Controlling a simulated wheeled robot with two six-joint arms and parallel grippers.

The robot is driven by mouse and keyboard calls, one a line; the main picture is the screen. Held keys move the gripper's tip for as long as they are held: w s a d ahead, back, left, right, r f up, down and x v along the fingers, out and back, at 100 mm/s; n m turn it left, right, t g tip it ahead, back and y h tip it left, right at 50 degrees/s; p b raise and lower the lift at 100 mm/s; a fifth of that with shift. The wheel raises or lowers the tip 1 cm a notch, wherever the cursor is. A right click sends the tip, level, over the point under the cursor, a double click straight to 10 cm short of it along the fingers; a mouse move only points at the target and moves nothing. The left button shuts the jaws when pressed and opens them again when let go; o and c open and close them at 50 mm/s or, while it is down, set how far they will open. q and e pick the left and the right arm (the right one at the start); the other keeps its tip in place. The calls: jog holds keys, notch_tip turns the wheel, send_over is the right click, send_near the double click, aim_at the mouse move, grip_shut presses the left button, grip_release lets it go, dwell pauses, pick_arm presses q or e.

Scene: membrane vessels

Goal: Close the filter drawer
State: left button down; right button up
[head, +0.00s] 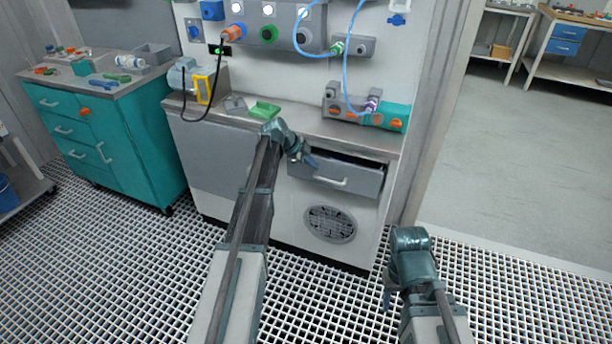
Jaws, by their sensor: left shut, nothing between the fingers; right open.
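The filter drawer (360,182) is a grey drawer with a pale bar handle, in the upper right of the white cabinet. It is partly pulled out, and a dark gap shows above its front. My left gripper (312,163) is shut and empty, close to the left end of the drawer front. I cannot tell whether it touches the drawer. My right gripper (388,303) is open and empty, low over the grated floor to the right of the cabinet and well apart from the drawer.
A round vent (330,224) lies below the drawer. The worktop (310,126) above carries a green block (264,110) and a grey-and-teal unit (384,116) with blue tubes. A teal cabinet (130,140) stands at the left. The grated floor (480,285) in front is clear.

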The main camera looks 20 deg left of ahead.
aim_at(315, 156)
pick_arm(q)
jog(key=w, duration=0.3)
jog(key=shift+w, duration=0.35)
jog(key=shift+w+r, duration=0.1)
jog(key=shift+d, duration=0.15)
pick_arm(e)
jog(key=shift+a, duration=0.1)
